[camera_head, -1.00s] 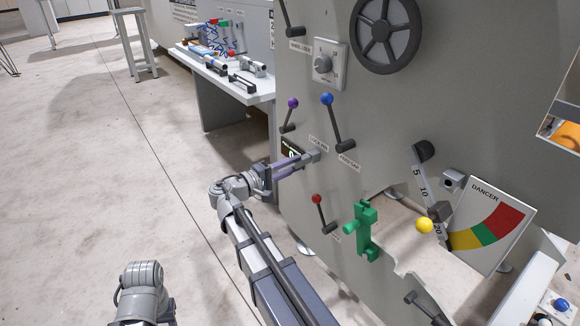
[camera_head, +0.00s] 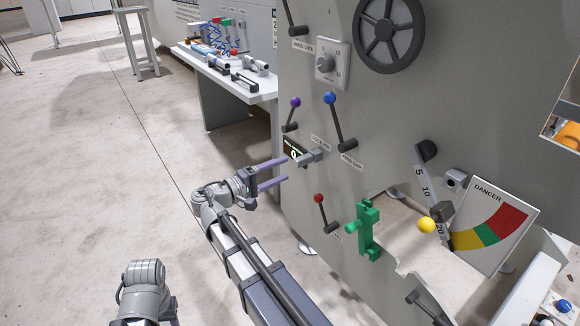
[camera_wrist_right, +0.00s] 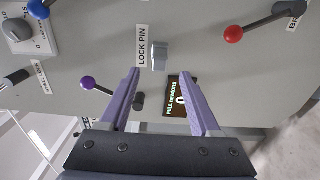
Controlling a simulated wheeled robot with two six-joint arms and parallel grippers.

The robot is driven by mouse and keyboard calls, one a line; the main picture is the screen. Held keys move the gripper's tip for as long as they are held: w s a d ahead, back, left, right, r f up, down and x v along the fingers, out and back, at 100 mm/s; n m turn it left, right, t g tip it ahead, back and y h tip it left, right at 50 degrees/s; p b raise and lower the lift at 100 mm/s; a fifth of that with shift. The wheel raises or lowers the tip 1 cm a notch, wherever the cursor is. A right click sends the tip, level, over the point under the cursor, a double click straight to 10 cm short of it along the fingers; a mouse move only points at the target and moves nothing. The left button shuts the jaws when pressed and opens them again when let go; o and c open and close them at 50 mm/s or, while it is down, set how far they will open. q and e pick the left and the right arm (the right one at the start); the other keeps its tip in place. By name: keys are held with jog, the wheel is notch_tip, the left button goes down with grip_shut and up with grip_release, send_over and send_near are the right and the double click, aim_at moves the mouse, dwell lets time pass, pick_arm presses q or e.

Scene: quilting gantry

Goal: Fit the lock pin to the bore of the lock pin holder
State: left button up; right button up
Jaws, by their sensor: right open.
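A grey metal piece (camera_head: 309,157) sticks out of the grey panel beside the LOCK PIN label; it also shows in the right wrist view (camera_wrist_right: 160,57). It looks like the lock pin seated at its holder, but I cannot tell pin and holder apart, and the bore is hidden. My right gripper (camera_head: 284,171) is open and empty, its two purple fingers apart and clear of the grey piece, a short way to its lower left. In the right wrist view the open fingers (camera_wrist_right: 161,73) stand on either side of the piece, nearer the camera.
A lit display (camera_head: 293,151) sits right beside the grey piece. Purple (camera_head: 295,102), blue (camera_head: 330,98) and red (camera_head: 318,198) knobbed levers stick out around it. A green clamp-like part (camera_head: 367,230) is lower right. Open floor lies left.

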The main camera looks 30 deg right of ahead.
jog(key=shift+s+a, duration=0.1)
jog(key=shift+a, duration=1.15)
jog(key=s+a+n+y+p, duration=0.1)
jog(key=s+a+y+p, duration=0.5)
jog(key=a, duration=0.3)
jog(key=s+a+n+g+y+p, duration=0.1)
jog(key=s+a+y+p, duration=0.4)
jog(key=a+p, duration=0.4)
jog(key=s+a+n+y+p, duration=0.1)
jog(key=s+a+y+p, duration=0.45)
jog(key=a+p, duration=0.2)
notch_tip(320, 180, up, 36)
jog(key=p, duration=3.5)
jog(key=shift+w+a+p, duration=0.15)
jog(key=shift+a+p, duration=0.15)
jog(key=shift+a, duration=0.1)
